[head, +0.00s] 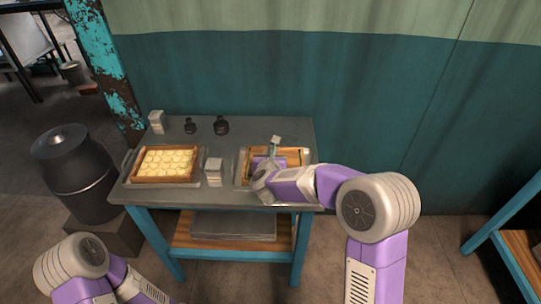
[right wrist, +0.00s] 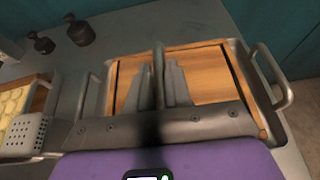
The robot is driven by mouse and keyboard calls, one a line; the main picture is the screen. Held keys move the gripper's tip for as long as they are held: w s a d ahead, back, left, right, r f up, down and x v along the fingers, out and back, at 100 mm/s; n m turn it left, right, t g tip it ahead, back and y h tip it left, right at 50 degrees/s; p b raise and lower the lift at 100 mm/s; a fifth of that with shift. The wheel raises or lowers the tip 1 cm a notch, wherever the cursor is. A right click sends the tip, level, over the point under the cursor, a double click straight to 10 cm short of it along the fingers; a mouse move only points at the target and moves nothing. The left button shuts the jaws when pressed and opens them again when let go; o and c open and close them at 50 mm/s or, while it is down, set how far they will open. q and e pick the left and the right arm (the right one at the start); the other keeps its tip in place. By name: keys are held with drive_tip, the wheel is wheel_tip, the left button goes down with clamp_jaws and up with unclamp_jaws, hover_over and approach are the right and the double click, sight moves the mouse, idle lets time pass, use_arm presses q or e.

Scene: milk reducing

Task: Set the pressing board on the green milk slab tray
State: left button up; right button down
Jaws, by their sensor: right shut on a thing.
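The wooden pressing board (right wrist: 208,70) lies in a metal tray (right wrist: 285,98) at the right of the table; its wood also shows in the head view (head: 291,154). My right gripper (right wrist: 160,67) reaches down over it, shut on the board's upright metal handle. The board appears to be still within the tray's rim. A second metal tray (head: 216,182) at the left of the table holds a wooden frame (head: 137,165) filled with pale yellow rounds (head: 167,162). Neither tray looks plainly green. My left arm shows at the bottom left of the head view, its gripper out of view.
A white perforated box (head: 213,172) stands between the trays on the grey table (head: 262,128). Another white box (head: 156,121) and two dark weights, one left (head: 190,126) and one right (head: 221,125), stand at the back. A dark can (head: 75,170) stands left of the table.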

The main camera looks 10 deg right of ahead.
drive_tip(key=c, duration=1)
unclamp_jaws()
drive_tip(key=shift+f, duration=0.1)
